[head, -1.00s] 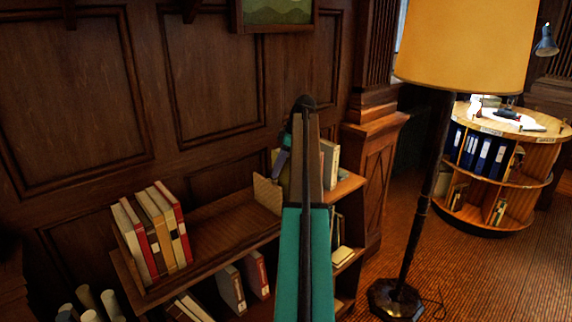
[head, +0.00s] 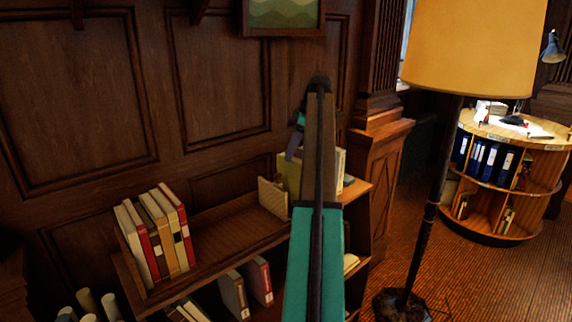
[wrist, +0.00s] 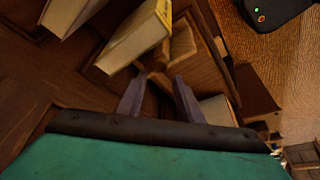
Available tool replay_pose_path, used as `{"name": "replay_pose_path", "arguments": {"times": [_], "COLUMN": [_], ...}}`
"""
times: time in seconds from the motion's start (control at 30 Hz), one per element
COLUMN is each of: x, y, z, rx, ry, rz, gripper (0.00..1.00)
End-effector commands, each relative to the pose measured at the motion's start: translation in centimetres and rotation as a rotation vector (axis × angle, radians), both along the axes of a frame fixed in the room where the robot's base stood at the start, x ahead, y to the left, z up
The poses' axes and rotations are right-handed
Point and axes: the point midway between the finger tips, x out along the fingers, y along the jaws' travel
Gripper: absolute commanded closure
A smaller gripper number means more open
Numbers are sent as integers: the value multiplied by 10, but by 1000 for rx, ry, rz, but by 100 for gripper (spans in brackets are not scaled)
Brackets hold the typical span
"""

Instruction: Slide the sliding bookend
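The sliding bookend (head: 272,198), a thin light-wood panel, stands upright on the shelf top (head: 225,232), just left of the right-hand books (head: 291,172). A wide bare stretch of shelf separates it from the left-hand books (head: 160,235). My gripper is mostly hidden behind my own arm in the head view; a purple-grey finger (head: 294,145) shows above the right-hand books. In the wrist view my gripper (wrist: 156,88) is open, its two fingers apart with nothing held between them. A tan piece beyond the fingertips may be the bookend; I cannot tell surely.
A floor lamp (head: 428,190) stands right of the shelf. A round bookcase (head: 505,178) is farther back. Panelled wall (head: 75,110) with a framed picture (head: 284,14) rises behind the shelf. Lower compartments hold more books (head: 234,294); rolled papers (head: 88,300) stand at lower left.

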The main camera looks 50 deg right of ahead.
Motion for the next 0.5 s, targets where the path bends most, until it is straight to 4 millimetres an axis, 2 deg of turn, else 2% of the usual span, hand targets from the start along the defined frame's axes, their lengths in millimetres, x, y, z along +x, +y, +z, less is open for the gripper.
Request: {"name": "replay_pose_path", "arguments": {"times": [0.2, 0.5], "x": [-12, -19], "y": [-8, -11], "z": [33, 48], "rx": [0, -1], "ry": [1, 2], "rz": [-1, 0], "gripper": [67, 67]}}
